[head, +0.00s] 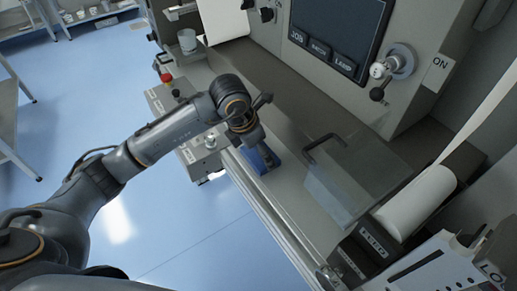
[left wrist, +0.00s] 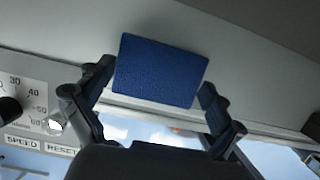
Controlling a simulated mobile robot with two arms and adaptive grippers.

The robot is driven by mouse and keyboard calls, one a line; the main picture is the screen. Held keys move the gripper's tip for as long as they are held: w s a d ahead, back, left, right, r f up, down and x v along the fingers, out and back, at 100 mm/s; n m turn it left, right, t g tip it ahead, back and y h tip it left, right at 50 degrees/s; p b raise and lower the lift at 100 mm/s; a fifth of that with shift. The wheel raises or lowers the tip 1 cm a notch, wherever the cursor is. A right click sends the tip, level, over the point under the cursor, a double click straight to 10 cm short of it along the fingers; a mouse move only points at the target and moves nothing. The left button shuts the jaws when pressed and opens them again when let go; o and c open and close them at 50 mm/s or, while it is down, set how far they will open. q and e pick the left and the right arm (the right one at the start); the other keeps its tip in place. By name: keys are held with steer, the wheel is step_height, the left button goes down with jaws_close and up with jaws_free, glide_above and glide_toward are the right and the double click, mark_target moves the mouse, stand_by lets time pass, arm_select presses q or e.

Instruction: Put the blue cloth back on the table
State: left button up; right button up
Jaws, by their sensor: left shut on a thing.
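The blue cloth (head: 263,160) shows as a small blue patch below my left gripper (head: 256,146) in the head view, at the front edge of the machine's grey bed. In the left wrist view the cloth (left wrist: 165,66) is a flat, textured blue rectangle between the two fingers of my left gripper (left wrist: 158,80), which is shut on it. Whether the cloth touches the bed is hard to tell. In the head view the arm hides part of it. My right gripper is not in view.
The machine bed (head: 310,222) has a clear guard with a black handle (head: 345,178) and a white roll (head: 415,203) at right.

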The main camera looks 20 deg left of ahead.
arm_select(q)
steer(key=shift+f, duration=0.1)
steer(key=o, duration=0.8)
steer(key=shift+c, duration=0.2)
steer(key=shift+r, duration=0.5)
steer(key=b+v, duration=0.2)
steer(key=v, duration=0.9)
steer(key=shift+s+a, duration=0.15)
